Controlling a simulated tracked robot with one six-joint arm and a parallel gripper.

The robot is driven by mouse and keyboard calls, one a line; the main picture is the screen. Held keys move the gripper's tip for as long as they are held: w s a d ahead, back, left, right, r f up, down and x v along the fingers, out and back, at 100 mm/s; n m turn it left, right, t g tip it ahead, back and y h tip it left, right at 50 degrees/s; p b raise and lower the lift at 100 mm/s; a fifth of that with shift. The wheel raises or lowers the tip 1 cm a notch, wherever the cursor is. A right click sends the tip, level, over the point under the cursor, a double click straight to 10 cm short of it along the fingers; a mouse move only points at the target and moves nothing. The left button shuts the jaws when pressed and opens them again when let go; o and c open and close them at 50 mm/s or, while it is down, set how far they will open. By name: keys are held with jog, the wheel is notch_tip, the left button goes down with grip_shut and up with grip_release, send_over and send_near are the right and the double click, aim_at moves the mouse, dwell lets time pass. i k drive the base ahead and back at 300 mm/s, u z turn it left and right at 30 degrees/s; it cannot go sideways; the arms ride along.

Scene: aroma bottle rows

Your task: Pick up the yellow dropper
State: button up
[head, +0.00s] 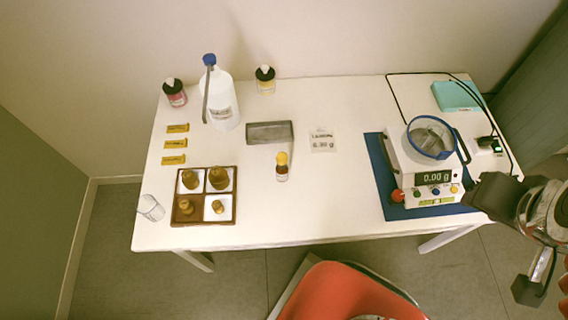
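A small amber bottle (281,174) stands upright near the middle of the white table. On its top sits a yellow dropper (282,158) with a rounded bulb. My gripper (484,195) is a dark shape at the right edge of the view, by the table's right front corner. It is far to the right of the dropper and apart from it. Its fingers are not clear, so I cannot tell if it is open or shut.
A brown divided tray (204,222) with several amber pieces stands to the left. A scale (432,178) on a blue mat (377,168) is to the right. A red chair (350,293) stands in front.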

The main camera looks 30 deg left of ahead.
aim_at(282, 157)
jog(key=z, duration=0.05)
jog(key=k, duration=1.1)
jog(key=u, duration=1.8)
jog(key=i, duration=1)
jog(key=u, duration=0.05)
